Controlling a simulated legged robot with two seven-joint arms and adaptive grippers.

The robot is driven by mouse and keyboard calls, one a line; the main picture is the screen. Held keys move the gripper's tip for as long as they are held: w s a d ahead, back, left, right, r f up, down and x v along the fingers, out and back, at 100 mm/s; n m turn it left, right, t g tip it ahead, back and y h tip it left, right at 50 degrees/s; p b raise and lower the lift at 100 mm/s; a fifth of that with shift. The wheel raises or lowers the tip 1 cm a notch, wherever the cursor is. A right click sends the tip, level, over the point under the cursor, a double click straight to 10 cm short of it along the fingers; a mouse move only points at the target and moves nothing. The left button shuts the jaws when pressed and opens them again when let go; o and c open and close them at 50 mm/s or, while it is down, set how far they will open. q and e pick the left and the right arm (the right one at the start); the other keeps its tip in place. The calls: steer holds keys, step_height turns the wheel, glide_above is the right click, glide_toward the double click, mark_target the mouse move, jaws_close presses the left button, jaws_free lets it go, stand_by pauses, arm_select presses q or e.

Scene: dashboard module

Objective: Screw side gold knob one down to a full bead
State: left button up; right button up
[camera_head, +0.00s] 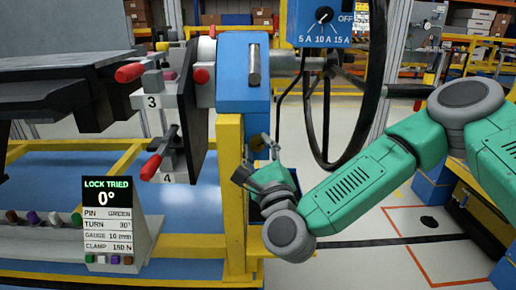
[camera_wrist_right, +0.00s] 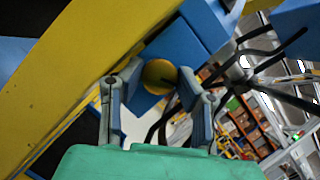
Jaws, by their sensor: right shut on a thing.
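The side gold knob (camera_head: 257,142) sits low on the side of the blue block (camera_head: 243,85), mostly hidden behind my right gripper (camera_head: 260,158) in the head view. In the right wrist view the round gold knob (camera_wrist_right: 159,76) lies between the two fingertips of my right gripper (camera_wrist_right: 160,82), one on each side. The gripper is shut on it. Its threads and any bead cannot be made out. My left gripper is not in view.
A yellow post (camera_head: 231,200) stands just left of my right gripper. Red-handled clamps (camera_head: 152,166) and a sign reading "LOCK TRIED 0°" (camera_head: 108,215) are at left.

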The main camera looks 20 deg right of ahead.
steer(key=o, duration=0.8)
steer(key=shift+f, duration=0.35)
steer(key=shift+o, duration=0.2)
steer(key=shift+r, duration=0.15)
steer(key=shift+r, duration=0.1)
